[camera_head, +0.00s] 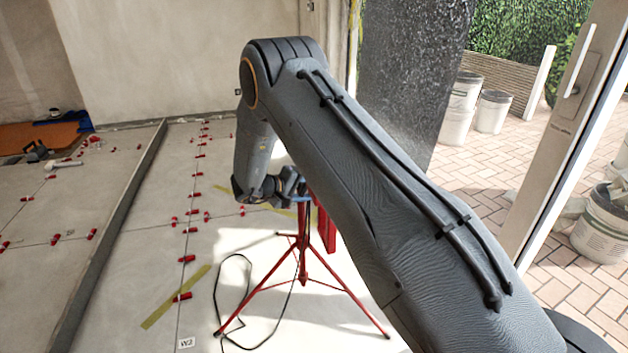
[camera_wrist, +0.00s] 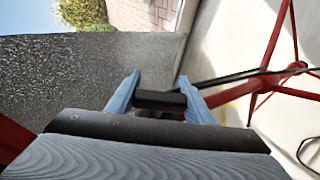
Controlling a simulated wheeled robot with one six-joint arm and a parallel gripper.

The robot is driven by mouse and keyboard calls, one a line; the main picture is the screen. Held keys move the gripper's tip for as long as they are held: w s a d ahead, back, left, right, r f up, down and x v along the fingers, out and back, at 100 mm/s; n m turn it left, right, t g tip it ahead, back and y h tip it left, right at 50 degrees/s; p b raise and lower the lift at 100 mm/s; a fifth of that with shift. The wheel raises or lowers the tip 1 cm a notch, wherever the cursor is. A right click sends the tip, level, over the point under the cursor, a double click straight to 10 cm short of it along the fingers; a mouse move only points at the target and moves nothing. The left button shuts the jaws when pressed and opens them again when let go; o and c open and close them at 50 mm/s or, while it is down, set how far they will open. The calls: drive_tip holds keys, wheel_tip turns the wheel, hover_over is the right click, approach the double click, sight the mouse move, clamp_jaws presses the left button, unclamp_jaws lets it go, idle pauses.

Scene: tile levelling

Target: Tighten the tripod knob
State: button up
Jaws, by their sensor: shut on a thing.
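The red tripod (camera_head: 303,240) stands on the tile floor with its legs spread, and its upper part is largely hidden behind my arm. Its red legs also show at the right of the wrist view (camera_wrist: 279,85). My gripper (camera_wrist: 158,92) has its two blue fingers on either side of a small black block-like part, which looks like the tripod knob (camera_wrist: 160,101). The fingers are shut on it. In the head view my gripper is at the tripod's top, and the knob cannot be made out there.
A black cable (camera_head: 228,290) loops on the floor by the tripod's left leg. Red tile clips (camera_head: 186,259) dot the floor joints. A low grey divider (camera_head: 110,235) runs along the left. White buckets (camera_head: 493,111) stand outside at right. A dark textured panel (camera_head: 408,85) stands behind my arm.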

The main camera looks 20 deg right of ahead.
sight(302, 188)
drive_tip(key=shift+a+f+m+y+p, duration=0.15)
drive_tip(key=shift+f+m+y+p, duration=0.1)
drive_tip(key=shift+y+p, duration=0.6)
drive_tip(key=shift+a+f+m+y+p, duration=0.15)
drive_tip(key=shift+f+y+p, duration=0.05)
drive_tip(key=shift+y+p, duration=0.65)
drive_tip(key=o, duration=1)
drive_tip(key=shift+o, duration=0.2)
drive_tip(key=shift+a, duration=0.1)
drive_tip(key=shift+v, duration=3.85)
drive_tip(key=shift+c, duration=0.2)
